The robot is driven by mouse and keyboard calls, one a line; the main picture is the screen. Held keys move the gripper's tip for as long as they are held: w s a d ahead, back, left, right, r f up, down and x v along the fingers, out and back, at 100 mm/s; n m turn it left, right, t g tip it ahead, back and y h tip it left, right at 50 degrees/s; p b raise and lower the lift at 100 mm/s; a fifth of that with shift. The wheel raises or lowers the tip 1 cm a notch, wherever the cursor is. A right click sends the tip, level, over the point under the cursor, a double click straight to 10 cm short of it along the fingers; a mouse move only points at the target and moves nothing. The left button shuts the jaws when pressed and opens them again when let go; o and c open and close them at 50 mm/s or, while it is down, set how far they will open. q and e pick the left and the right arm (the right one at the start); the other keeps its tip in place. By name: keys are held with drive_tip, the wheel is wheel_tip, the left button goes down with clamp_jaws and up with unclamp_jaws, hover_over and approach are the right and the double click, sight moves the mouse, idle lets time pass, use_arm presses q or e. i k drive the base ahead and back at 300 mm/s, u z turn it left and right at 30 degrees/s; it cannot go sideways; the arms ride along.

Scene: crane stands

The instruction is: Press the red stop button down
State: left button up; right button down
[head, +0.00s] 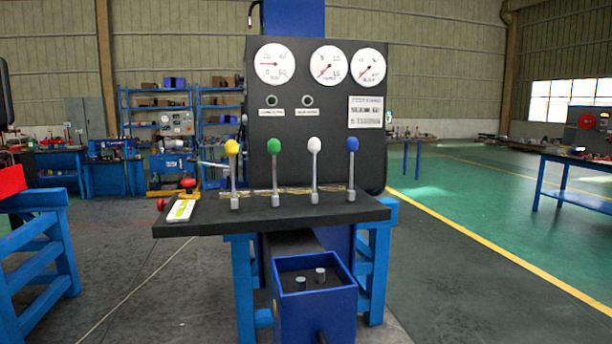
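A red mushroom-shaped knob (189,184) stands on a yellow piece at the left end of the black console top (290,216). It looks like the red stop button, but it is small and I cannot tell how far down it sits. Neither my left nor my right gripper is in the head view.
Levers with yellow (232,147), green (274,146), white (314,145) and blue (352,144) knobs stand upright along the console. Behind them rises a black gauge panel (262,130). A blue open box (315,306) sits below. Floor is clear on the right.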

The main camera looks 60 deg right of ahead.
sight(189, 182)
drive_tip(key=z, duration=0.2)
drive_tip(key=i, duration=2)
drive_tip(key=z, duration=2.85)
